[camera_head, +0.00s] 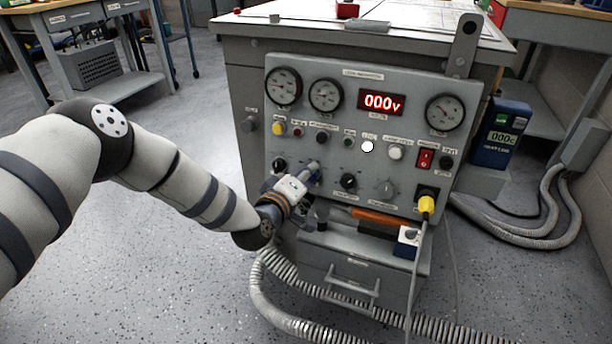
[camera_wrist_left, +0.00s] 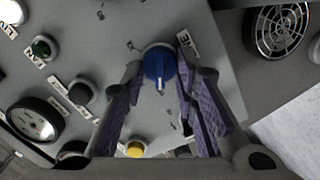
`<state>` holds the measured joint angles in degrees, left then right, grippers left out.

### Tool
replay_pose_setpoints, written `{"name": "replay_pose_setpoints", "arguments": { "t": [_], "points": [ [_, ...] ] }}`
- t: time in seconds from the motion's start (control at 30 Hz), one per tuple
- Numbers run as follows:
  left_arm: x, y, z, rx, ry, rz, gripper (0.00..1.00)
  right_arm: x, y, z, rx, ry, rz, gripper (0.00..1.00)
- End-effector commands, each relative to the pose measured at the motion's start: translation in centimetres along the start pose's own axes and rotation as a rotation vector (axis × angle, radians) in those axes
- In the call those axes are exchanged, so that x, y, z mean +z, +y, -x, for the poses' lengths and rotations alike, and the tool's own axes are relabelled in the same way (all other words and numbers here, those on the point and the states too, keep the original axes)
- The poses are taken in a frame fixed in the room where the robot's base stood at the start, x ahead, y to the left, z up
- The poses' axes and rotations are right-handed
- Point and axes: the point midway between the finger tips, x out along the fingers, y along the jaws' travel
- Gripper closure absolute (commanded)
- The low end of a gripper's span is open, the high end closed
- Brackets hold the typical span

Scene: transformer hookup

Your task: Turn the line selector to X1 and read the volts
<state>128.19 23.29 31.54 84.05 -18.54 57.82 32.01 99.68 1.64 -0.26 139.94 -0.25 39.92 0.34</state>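The blue line selector knob (camera_wrist_left: 158,62) sits on the grey panel beside a label reading LINE in the left wrist view. Its white pointer line points down in that picture; the position marks around it are too small to read surely. My left gripper (camera_head: 309,181) is at the panel's lower left. In the wrist view its purple-padded fingers (camera_wrist_left: 160,75) stand open on either side of the knob, with a narrow gap visible at the left finger. The red volts display (camera_head: 381,102) reads 000. My right gripper is not in view.
Other knobs, such as a black one (camera_head: 348,181), and a red switch (camera_head: 426,158) are on the panel. A yellow plug (camera_head: 427,204) with a cable is at lower right. An orange-handled tool (camera_head: 375,216) lies on the ledge below. Hoses (camera_head: 290,315) run along the floor.

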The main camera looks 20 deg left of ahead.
Motion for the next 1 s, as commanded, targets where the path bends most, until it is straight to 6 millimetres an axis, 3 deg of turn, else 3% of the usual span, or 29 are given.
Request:
{"name": "replay_pose_setpoints", "arguments": {
  "t": [0.33,1.0],
  "points": [
    [-0.1,0.3,0.0,-0.003,0.000,-0.084,1.00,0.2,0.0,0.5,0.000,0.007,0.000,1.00],
    [0.1,0.6,0.0,-0.034,0.000,-0.568,1.00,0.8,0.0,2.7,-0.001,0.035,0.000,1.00]
  ]
}}
